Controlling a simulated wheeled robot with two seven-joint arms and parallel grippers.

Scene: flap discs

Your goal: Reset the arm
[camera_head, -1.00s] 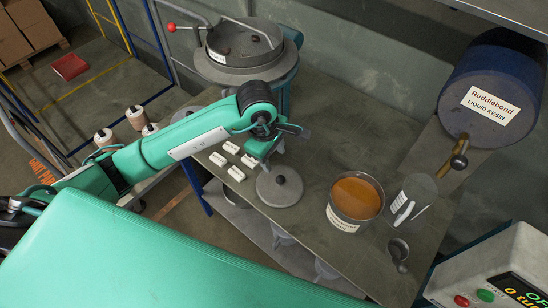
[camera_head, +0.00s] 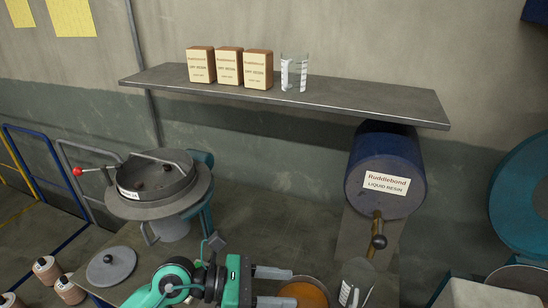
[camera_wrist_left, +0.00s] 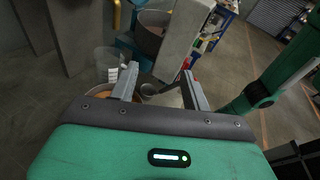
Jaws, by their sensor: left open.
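My left arm comes in at the bottom of the head view. Its gripper (camera_head: 275,287) points right, with its two fingers apart and nothing between them. It hangs over the bench by the pot of amber resin (camera_head: 306,292), partly covering it. In the left wrist view the two fingers (camera_wrist_left: 160,92) are spread, and the pot and a clear beaker (camera_wrist_left: 110,62) show past the left finger. My right gripper is not in view.
A wall shelf (camera_head: 330,99) holds three resin boxes (camera_head: 229,67) and a clear beaker (camera_head: 294,73). The blue liquid resin drum (camera_head: 385,165) hangs below it, its tap over the bench. A round mixer (camera_head: 160,185) stands left, near a grey lid (camera_head: 111,266).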

